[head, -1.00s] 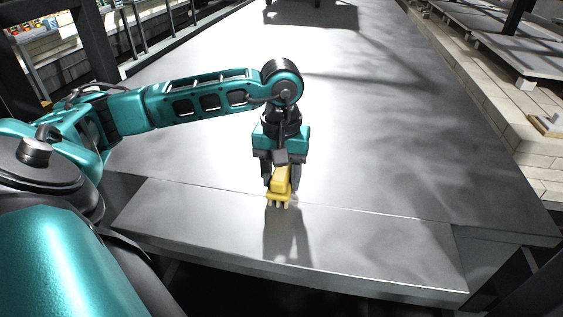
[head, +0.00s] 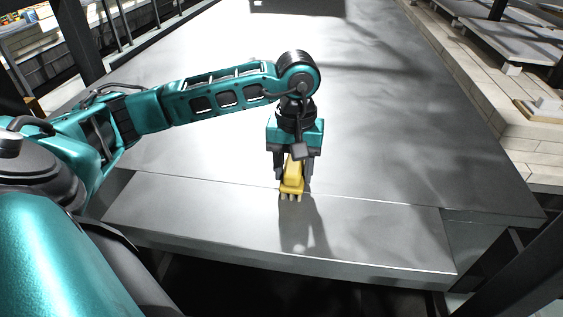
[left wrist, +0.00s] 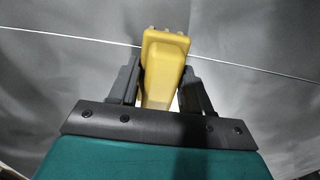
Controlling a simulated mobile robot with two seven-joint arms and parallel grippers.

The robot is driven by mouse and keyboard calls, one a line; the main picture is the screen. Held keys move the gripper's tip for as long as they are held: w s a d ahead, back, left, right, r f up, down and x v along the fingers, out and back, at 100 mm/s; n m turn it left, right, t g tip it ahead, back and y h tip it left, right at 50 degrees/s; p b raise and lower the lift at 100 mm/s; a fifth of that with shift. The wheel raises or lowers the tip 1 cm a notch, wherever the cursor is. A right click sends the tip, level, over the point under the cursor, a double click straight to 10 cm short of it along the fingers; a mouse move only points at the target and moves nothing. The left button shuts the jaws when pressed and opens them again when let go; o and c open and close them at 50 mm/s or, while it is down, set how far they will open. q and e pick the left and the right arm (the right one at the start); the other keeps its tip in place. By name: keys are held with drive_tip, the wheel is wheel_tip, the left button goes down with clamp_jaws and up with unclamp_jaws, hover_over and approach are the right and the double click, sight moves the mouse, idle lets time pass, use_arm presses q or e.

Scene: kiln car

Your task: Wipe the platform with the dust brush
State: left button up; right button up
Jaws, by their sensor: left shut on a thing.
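The dust brush (head: 291,187) is yellow with pale bristle tufts at its lower end. My left gripper (head: 294,174) is shut on it, with one dark finger on each side. In the left wrist view the brush (left wrist: 163,65) stands between the two fingers of the left gripper (left wrist: 162,85). The platform (head: 390,150) is a broad grey metal surface with a seam across its near part. The brush points down near this seam; I cannot tell whether its bristles touch the surface. My right gripper is not in view.
The platform's front edge (head: 280,250) drops to a dark gap. Pale blocks and grey slabs (head: 535,60) line the right side. Dark posts and rails stand at the left. The platform around the brush is clear.

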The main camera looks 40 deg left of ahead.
use_arm(q)
drive_tip(key=shift+w+d, duration=0.2)
drive_tip(key=shift+d, duration=0.1)
idle(0.4)
drive_tip(key=shift+s+a+f+b, duration=0.1)
drive_tip(key=shift+s+a+b, duration=0.1)
drive_tip(key=shift+s+a, duration=0.3)
drive_tip(key=shift+s+a+b, duration=0.2)
drive_tip(key=shift+a, duration=0.45)
drive_tip(key=shift+s+a, duration=0.35)
drive_tip(key=shift+a, duration=0.2)
drive_tip(key=shift+s+a, duration=0.35)
drive_tip(key=shift+a, duration=0.2)
wheel_tip(320, 180, up, 7)
drive_tip(key=p, duration=0.5)
